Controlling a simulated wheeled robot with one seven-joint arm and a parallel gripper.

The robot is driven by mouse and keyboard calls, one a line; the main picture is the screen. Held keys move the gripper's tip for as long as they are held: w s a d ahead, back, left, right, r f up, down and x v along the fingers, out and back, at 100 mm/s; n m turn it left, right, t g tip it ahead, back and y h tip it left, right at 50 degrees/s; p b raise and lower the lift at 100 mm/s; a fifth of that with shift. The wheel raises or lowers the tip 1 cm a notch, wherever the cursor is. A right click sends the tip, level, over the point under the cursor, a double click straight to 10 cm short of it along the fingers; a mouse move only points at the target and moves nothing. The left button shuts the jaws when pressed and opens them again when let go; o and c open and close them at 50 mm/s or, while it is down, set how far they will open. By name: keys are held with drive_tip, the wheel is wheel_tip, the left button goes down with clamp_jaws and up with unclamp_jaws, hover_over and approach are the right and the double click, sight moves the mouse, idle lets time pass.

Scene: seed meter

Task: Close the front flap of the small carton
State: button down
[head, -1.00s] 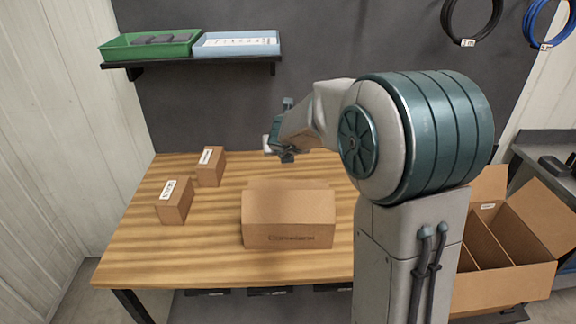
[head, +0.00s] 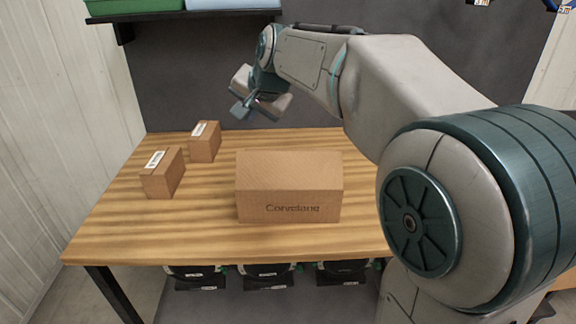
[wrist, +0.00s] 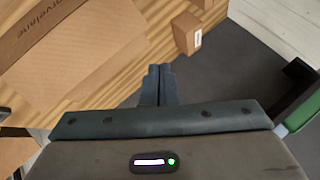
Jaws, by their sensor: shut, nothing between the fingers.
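The small carton (head: 289,205) is a brown box with "Corvelane" printed on its front. It stands on the wooden table in the head view, its top covered by brown board. I cannot make out a separate front flap or tell whether it is fully down. The carton also shows at the upper left of the wrist view (wrist: 75,55). My gripper (head: 240,109) is above the back of the table, behind and to the left of the carton, and clear of it. Its fingertips are together and empty in the wrist view (wrist: 160,69).
Two small labelled boxes stand left of the carton, one nearer (head: 162,180) and one farther back (head: 204,145). A shelf (head: 200,17) with a green tray (head: 130,7) and a blue tray hangs above at the back left. The table (head: 150,230) is clear in front.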

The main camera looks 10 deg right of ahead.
drive_tip(key=s+d+f+n+g+h+b, duration=0.1)
drive_tip(key=s+d+f+n+h+b, duration=0.2)
drive_tip(key=d, duration=0.4)
drive_tip(key=n+h, duration=0.1)
approach(288, 162)
drive_tip(key=w+f, duration=0.2)
drive_tip(key=w, duration=0.1)
drive_tip(key=w+f, duration=0.2)
drive_tip(key=shift+w+d, duration=0.15)
drive_tip(key=shift+d, duration=0.15)
drive_tip(key=shift+r+p, duration=0.15)
drive_tip(key=shift+p, duration=0.2)
